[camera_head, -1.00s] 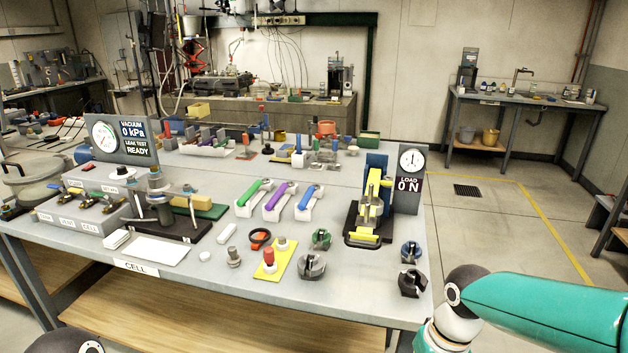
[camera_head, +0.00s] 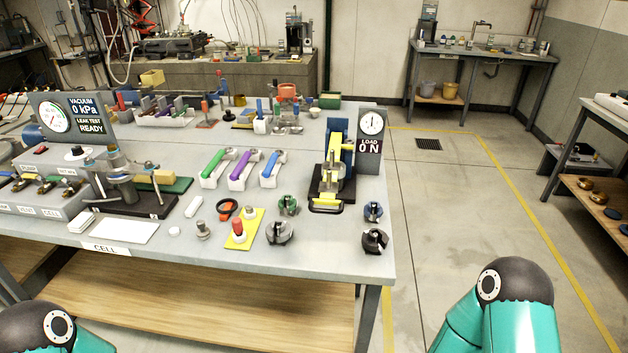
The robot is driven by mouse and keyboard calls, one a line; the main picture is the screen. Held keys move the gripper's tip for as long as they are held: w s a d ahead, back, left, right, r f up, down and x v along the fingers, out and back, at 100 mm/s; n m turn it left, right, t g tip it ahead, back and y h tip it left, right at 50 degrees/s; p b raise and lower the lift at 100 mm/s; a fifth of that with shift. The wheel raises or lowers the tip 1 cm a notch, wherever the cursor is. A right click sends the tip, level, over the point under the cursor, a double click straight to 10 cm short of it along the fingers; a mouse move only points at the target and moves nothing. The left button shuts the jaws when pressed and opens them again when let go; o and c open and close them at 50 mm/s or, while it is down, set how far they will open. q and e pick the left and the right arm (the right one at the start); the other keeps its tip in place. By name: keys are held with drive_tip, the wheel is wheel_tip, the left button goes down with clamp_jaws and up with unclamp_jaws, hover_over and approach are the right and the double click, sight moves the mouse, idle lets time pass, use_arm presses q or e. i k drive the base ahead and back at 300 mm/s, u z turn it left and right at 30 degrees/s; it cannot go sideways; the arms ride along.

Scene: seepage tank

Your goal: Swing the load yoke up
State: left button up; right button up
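The load stand (camera_head: 337,180) has a black base and a blue upright. It stands near the right end of the workbench. Its yellow yoke (camera_head: 344,142) runs down the front of the upright. A yellow handle bar (camera_head: 326,205) lies low at the front edge of the base. A grey panel (camera_head: 371,138) beside it carries a round dial and reads LOAD 0 N. Neither gripper shows. Only teal and black links of my arms show at the lower left and lower right, clear of the stand.
Wrenches with green, purple and blue handles (camera_head: 271,169) rest in white holders left of the stand. Dark round fittings (camera_head: 374,241) sit at the bench's right front. The vacuum gauge panel (camera_head: 72,117) stands at the left. The floor right of the bench (camera_head: 450,210) is clear.

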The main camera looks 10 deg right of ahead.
sight(328, 188)
drive_tip(key=u, duration=1.3)
drive_tip(key=i, duration=0.1)
drive_tip(key=z, duration=2.95)
drive_tip(key=k, duration=1.15)
drive_tip(key=u, duration=1.55)
drive_tip(key=i, duration=1)
drive_tip(key=u, duration=0.1)
